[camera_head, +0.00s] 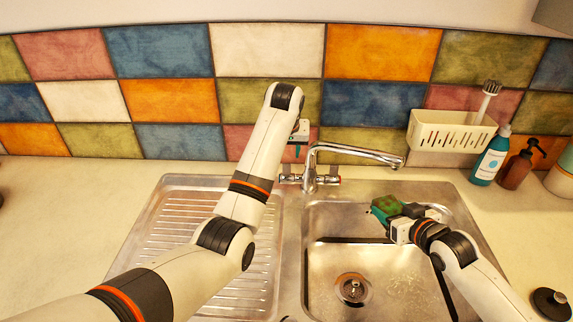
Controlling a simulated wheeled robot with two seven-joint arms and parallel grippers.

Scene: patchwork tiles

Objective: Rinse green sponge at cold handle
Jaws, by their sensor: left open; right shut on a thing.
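The green sponge (383,206) is in my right gripper (392,215), which is shut on it above the basin, below and slightly left of the spout tip. The chrome tap (311,172) stands behind the sink, its spout reaching right over the basin. It has a left handle (290,176) and a right handle (330,181); I cannot tell by marking which is cold. My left gripper (297,152) is open and points down just above the left handle, partly hidden behind its own arm. I cannot make out a water stream.
The steel sink basin (325,284) has a round drain (352,289) and pale ripple-like marks right of it. A ribbed drainboard (165,235) lies left. A cream caddy with a brush (448,135), a teal bottle (490,158) and a brown pump bottle (517,170) stand back right.

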